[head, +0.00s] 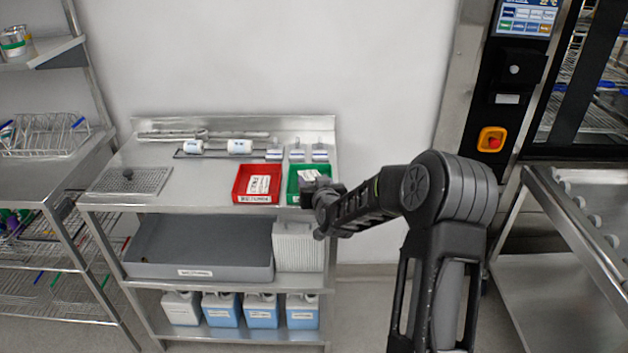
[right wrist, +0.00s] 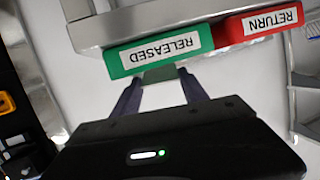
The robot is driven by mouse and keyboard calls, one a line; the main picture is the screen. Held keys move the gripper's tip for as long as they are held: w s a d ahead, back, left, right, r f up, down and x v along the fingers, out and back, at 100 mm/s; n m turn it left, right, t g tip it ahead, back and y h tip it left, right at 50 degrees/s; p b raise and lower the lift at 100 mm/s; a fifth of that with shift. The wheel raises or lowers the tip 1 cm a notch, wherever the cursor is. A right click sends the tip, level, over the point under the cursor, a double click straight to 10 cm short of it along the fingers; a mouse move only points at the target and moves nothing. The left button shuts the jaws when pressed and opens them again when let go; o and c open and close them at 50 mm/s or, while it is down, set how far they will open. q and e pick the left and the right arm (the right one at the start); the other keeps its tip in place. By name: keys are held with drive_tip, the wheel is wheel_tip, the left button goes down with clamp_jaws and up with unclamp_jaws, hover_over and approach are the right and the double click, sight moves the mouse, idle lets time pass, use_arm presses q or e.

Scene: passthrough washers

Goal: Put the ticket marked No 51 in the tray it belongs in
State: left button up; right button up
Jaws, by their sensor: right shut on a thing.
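My right gripper (head: 318,188) is at the front of the green tray (head: 293,186) and hides part of it. In the right wrist view the gripper (right wrist: 162,80) is shut on a small grey-green thing (right wrist: 160,74), likely a ticket seen from its plain side. Its number does not show. The green tray (right wrist: 160,52) is labelled RELEASED. In the head view a white printed ticket (head: 309,174) shows at the green tray, just beyond the gripper; I cannot tell whether it lies inside or is held. Another white ticket (head: 260,184) lies in the red tray (head: 242,194), labelled RETURN (right wrist: 233,27) in the right wrist view.
The trays stand at the front right of a steel table (head: 180,195). White rolls (head: 240,147) and small label stands (head: 297,154) are behind them. A grey bin (head: 200,250) and several jugs (head: 262,310) sit on the shelves below. The table's front middle is clear.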

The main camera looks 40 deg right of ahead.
idle(0.3)
drive_tip(key=o, duration=1.5)
drive_tip(key=b+v, duration=0.1)
drive_tip(key=v, duration=0.7)
drive_tip(key=shift+b, duration=0.4)
drive_tip(key=shift+w+d, duration=0.1)
